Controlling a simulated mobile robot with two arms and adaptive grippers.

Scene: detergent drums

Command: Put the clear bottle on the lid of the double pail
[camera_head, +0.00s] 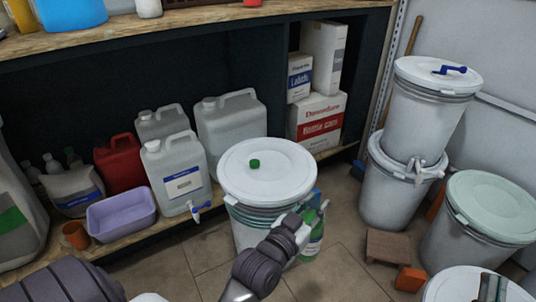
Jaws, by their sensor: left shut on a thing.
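The double pail (422,122) is two white pails stacked on the right, one above the other. Its upper lid (420,72) bears a blue-handled piece (450,70). My left gripper (302,224) is in front of the white lidded drum, shut on a bottle (314,243) with green parts and a pale label. The bottle is upright and partly hidden by the gripper; I cannot tell how clear it is. The gripper is left of the double pail and lower than its upper lid. My right gripper is not recognisable in view.
A white-lidded drum (266,172) with a green cap (254,163) stands beside the left gripper. A pail with a pale green lid (490,205) and another lidded pail (450,287) stand at right. Jugs, a purple tub (122,215) and cartons fill the shelf. A wooden block (388,245) lies on the floor.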

